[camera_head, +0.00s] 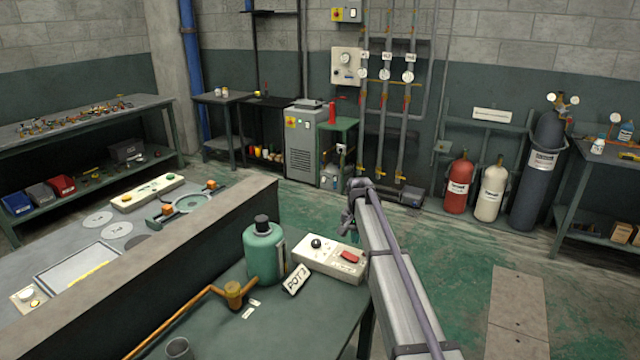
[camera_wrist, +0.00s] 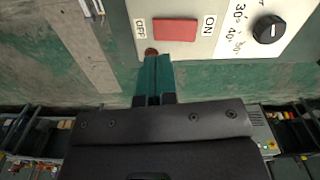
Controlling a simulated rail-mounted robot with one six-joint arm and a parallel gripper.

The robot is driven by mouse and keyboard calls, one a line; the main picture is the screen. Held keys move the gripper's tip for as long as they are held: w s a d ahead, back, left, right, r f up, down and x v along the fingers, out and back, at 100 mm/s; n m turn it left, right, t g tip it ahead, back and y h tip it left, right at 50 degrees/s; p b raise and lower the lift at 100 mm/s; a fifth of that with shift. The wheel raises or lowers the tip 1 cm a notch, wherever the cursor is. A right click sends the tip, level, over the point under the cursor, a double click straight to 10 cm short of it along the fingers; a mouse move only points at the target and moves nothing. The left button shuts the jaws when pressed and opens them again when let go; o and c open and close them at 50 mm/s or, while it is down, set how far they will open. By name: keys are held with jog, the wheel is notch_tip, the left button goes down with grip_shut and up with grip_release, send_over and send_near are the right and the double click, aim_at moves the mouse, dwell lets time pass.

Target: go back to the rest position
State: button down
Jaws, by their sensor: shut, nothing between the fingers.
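My gripper (camera_wrist: 152,80) is shut and empty, its teal fingers together. In the wrist view its tips overlap the lower edge of a pale control box, beside a small dark red round spot near the OFF label. I cannot tell whether they touch it. The control box (camera_head: 330,262) has a red rocker switch (camera_wrist: 175,30) between OFF and ON labels, and a black knob (camera_wrist: 269,29) with a degree scale. In the head view my grey arm reaches forward at the right of the box, and the gripper's fingertips are mostly hidden behind it.
Gas cylinders (camera_head: 537,175) stand at the back right. The green floor (camera_head: 440,240) right of my arm is open.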

jog(key=s+n, duration=0.5)
jog(key=s, duration=3.4)
